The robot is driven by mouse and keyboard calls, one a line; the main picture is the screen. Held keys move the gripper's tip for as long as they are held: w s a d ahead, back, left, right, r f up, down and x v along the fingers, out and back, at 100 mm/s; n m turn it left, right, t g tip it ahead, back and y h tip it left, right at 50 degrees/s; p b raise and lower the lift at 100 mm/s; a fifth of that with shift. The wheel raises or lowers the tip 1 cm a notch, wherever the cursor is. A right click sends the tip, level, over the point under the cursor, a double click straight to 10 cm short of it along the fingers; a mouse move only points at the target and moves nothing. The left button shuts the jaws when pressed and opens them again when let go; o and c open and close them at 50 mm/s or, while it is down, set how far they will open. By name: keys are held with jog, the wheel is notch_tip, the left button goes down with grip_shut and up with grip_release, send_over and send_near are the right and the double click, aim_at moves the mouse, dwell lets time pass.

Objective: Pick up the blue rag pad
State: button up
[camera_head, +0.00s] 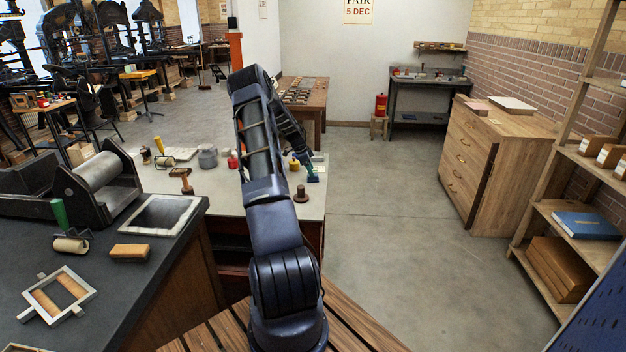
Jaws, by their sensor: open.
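A small blue-teal item (313,179), which looks like the blue rag pad, lies near the right edge of the pale-topped table (235,203). My arm rises in the middle of the view and bends down towards that edge. My gripper (309,163) is at its far end, just above or at the blue-teal item. It is small and partly hidden by my arm. The gripper is open. I cannot tell whether its fingers touch the item or stand around it.
A yellow-topped item (294,164) and a brown knobbed item (301,194) stand close by. A grey tin (207,156) and a wooden-handled tool (182,180) are farther left. A dark bench (120,280) is at front left. The floor at right is clear.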

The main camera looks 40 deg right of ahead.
jog(key=x, duration=0.4)
jog(key=shift+w+f, duration=0.1)
jog(key=shift+w, duration=0.05)
jog(key=c, duration=1.1)
jog(key=shift+o, duration=0.2)
